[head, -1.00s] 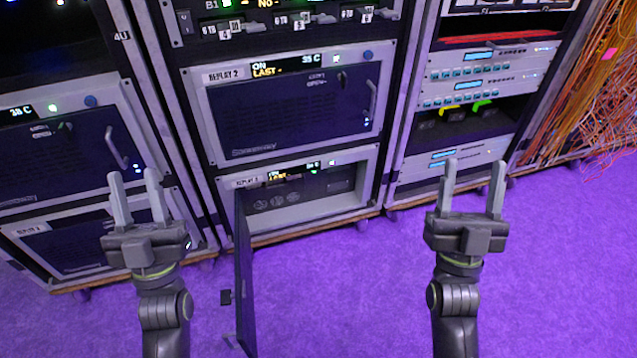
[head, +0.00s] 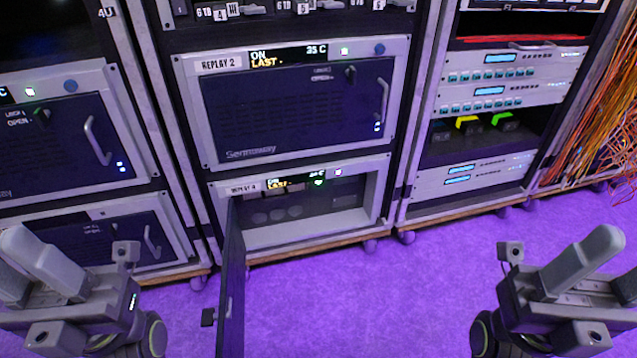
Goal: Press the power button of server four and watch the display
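Server four, labelled REPLAY 4 (head: 243,188), is the lowest unit in the middle rack in the head view. Its dark front door (head: 232,275) is swung open at the left and stands out over the floor. Its small display (head: 296,181) is lit with orange and green marks, too small to read. A small white lit square (head: 338,172) sits right of the display. I cannot tell which part is the power button. My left gripper (head: 28,272) is at the lower left, open and empty. My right gripper (head: 605,275) is at the lower right, open and empty. Both are apart from the server.
REPLAY 2 (head: 300,110) sits above, door shut, its display reading ON, LAST and 35 C. More servers (head: 65,140) stand in the left rack. The right rack (head: 478,178) holds other units, with orange cables (head: 605,130) beside it. The purple floor (head: 390,300) is clear.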

